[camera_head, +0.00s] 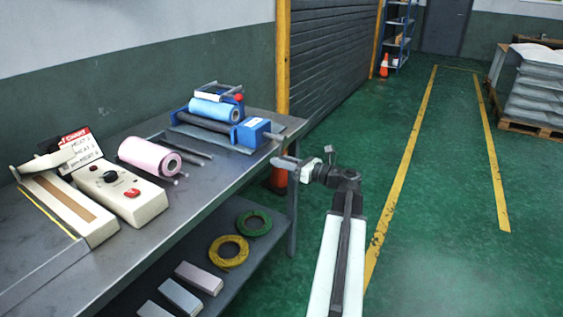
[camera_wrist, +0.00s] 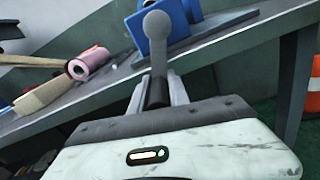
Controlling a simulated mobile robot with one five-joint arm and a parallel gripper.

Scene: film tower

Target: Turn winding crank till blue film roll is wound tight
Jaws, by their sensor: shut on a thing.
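The blue film roll (camera_head: 215,109) lies on the winder, a blue-ended frame (camera_head: 252,133) at the far end of the bench. The winding crank (camera_wrist: 158,26) is a grey arm with a round top, in front of the winder's blue block (camera_wrist: 148,42) in the wrist view. Its dark handle (camera_wrist: 156,92) points toward me. My gripper (camera_head: 281,161) is at the bench's right edge, beside the blue block. In the wrist view my gripper (camera_wrist: 158,86) is shut on the crank handle. How tightly the film is wound cannot be told.
A pink roll (camera_head: 151,157) and a cream sealer with a control box (camera_head: 118,190) lie on the metal bench (camera_head: 205,203). Tape rings (camera_head: 229,252) and several small blocks lie on the lower shelf. An orange cone (camera_head: 278,180) stands behind my gripper.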

